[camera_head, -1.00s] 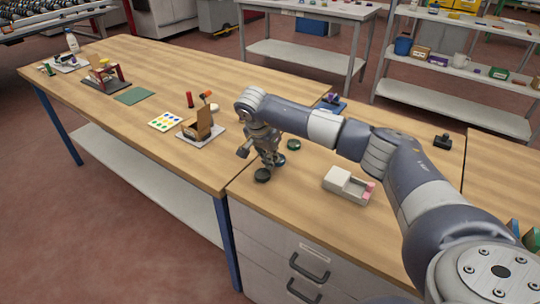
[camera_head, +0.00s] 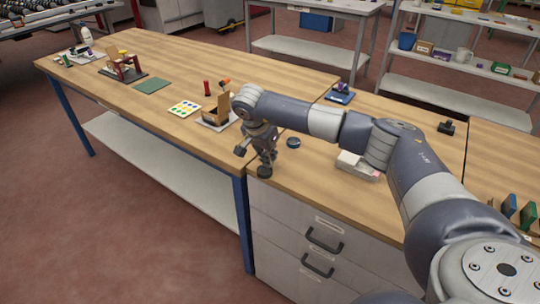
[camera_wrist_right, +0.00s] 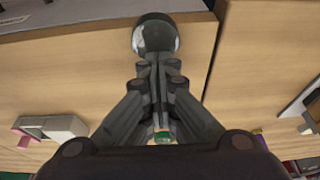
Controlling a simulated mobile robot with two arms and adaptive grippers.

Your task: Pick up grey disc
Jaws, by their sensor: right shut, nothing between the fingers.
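A dark grey round disc (camera_head: 264,171) shows right at the fingertips of my right gripper (camera_head: 266,159), near the front edge of the drawer bench. In the right wrist view this disc (camera_wrist_right: 155,35) lies just beyond the closed fingertips (camera_wrist_right: 158,60), with a dark rim and a lighter grey face. The fingers are shut with no gap; I cannot tell whether they touch the disc. Another dark round disc (camera_head: 293,142) lies on the bench behind the gripper. A small green patch (camera_wrist_right: 162,136) shows between the finger links. My left gripper is not in view.
A white box (camera_head: 358,165) stands right of the gripper, partly behind my arm. A brown box (camera_head: 217,108) and a colour-dotted card (camera_head: 185,108) are on the left bench. A blue item (camera_head: 340,95) is at the back. Bare wood surrounds the discs.

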